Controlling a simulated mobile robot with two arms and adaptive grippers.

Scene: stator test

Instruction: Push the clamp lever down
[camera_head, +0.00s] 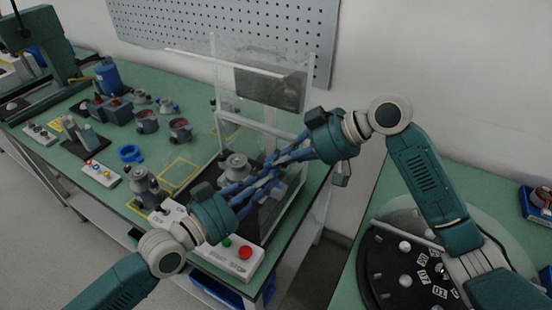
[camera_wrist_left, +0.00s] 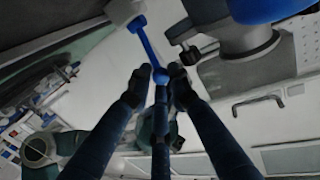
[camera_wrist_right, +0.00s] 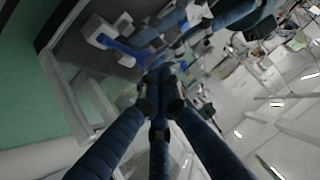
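The blue clamp lever shows in the left wrist view (camera_wrist_left: 148,42) as a thin bar with a ball end, its ball close to my left fingertips. A blue bar also shows in the right wrist view (camera_wrist_right: 120,48). In the head view the crossing fingers hide it. My left gripper (camera_head: 262,181) reaches in from the front; its fingertips (camera_wrist_left: 161,72) are apart, and contact with the lever is unclear. My right gripper (camera_head: 280,158) reaches in from the right; its fingertips (camera_wrist_right: 162,84) are close together with nothing visible between them. A grey stator (camera_head: 237,165) sits beside the fingers.
Clear panels (camera_head: 222,85) stand around the test station. A control box (camera_head: 230,258) with green and red buttons is at the front. Several parts lie on the green bench to the left. A round black turntable (camera_head: 385,268) is at the right.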

